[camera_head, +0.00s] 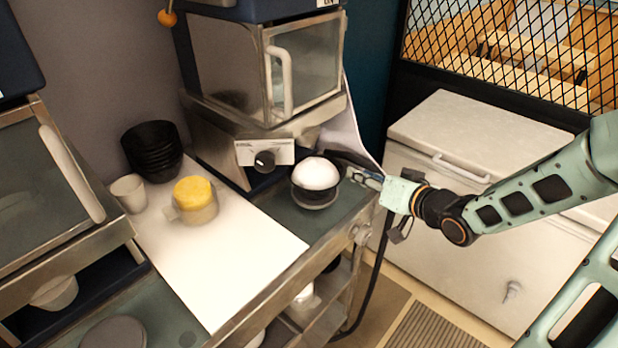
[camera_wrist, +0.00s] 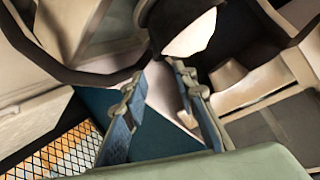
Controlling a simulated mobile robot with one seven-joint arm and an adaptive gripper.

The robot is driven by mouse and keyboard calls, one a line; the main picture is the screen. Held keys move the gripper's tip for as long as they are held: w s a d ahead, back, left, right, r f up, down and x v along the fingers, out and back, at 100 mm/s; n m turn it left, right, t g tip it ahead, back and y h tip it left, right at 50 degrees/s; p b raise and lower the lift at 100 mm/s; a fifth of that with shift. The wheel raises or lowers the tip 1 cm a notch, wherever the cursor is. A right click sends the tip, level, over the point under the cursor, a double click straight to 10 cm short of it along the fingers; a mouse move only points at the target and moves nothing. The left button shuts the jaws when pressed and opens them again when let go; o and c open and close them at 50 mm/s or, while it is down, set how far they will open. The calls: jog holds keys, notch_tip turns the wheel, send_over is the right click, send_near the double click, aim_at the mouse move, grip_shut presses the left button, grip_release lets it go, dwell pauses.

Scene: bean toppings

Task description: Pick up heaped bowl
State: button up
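The heaped bowl (camera_head: 314,198), dark with a rounded white heap (camera_head: 317,173) rising above its rim, stands upright on the dark counter section below the oven. My gripper (camera_head: 352,174) is just right of the bowl, with its fingers pointing left at rim height. In the wrist view, the two blue-grey fingers (camera_wrist: 157,76) are spread with nothing gripped between them. The dark bowl (camera_wrist: 168,30) and its white heap (camera_wrist: 196,35) are at the top of that view, just beyond the fingertips. I cannot tell whether a finger touches the rim.
A glass-fronted oven (camera_head: 303,65) stands behind the bowl. A white board (camera_head: 235,250) lies left of it, with a yellow-topped container (camera_head: 196,211) and white cup (camera_head: 129,193). Stacked black bowls (camera_head: 152,152) stand farther back. A white chest (camera_head: 475,145) is right of the counter.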

send_near(334, 164)
jog(key=x, duration=0.3)
jog(key=shift+b+x, duration=0.3)
jog(key=shift+x, duration=2)
grip_shut()
